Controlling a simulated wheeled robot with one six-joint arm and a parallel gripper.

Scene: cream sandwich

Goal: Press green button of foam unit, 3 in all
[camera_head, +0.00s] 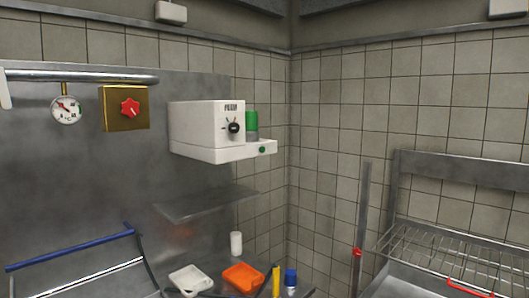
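The white foam unit (195,125) is mounted on the steel wall panel, left of the room corner. Its front has small dark lettering, too small to read for sure, and a black dial (234,128). A low white ledge sticks out at its base. The small green button (262,149) is on the front face of that ledge. A green cylinder (252,120) with a grey lower part stands on the ledge behind the button. Nothing touches the button. My gripper is not in view.
A steel shelf (205,204) lies below the unit. Lower down are a white tray (191,280), an orange tray (243,277), a white cylinder (236,244) and a blue-capped bottle (290,281). A wire rack (450,260) is at right. The space before the button looks clear.

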